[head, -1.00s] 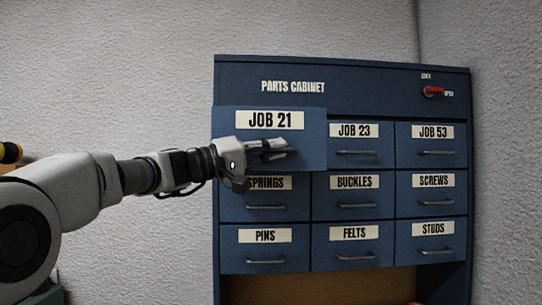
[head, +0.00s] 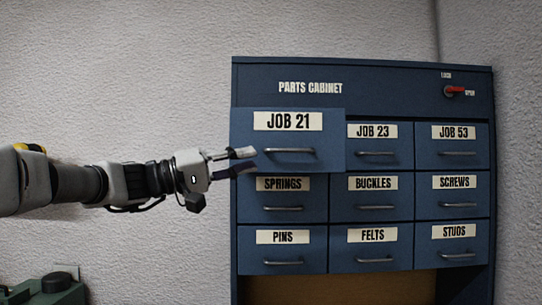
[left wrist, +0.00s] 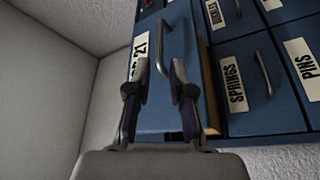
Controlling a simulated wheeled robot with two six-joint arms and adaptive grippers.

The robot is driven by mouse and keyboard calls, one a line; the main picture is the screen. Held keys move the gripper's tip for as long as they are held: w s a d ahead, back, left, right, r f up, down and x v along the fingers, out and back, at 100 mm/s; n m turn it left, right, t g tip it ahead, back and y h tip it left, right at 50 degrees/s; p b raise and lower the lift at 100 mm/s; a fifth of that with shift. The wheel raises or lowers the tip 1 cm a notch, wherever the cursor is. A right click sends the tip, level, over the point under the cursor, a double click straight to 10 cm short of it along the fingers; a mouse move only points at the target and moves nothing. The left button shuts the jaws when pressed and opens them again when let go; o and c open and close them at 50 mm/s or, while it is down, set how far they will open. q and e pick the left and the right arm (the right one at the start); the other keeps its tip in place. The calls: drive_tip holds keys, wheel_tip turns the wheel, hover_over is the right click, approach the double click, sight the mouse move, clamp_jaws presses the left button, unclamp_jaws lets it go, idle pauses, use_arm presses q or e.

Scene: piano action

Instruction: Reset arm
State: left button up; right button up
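That drawer is pulled out of the blue parts cabinet (head: 391,85) and stands forward of the others. My right gripper is not in view.
The JOB 23 (head: 374,160), SPRINGS (head: 283,200) and other drawers look shut. A red lever (head: 459,92) at the cabinet's upper right points toward OPEN. A green object (head: 55,288) is at lower left. Bare wall lies left of the cabinet.

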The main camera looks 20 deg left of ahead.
use_arm(q)
drive_tip(key=shift+s+a+f, duration=0.2)
drive_tip(key=shift+s+a, duration=0.05)
drive_tip(key=shift+a, duration=0.15)
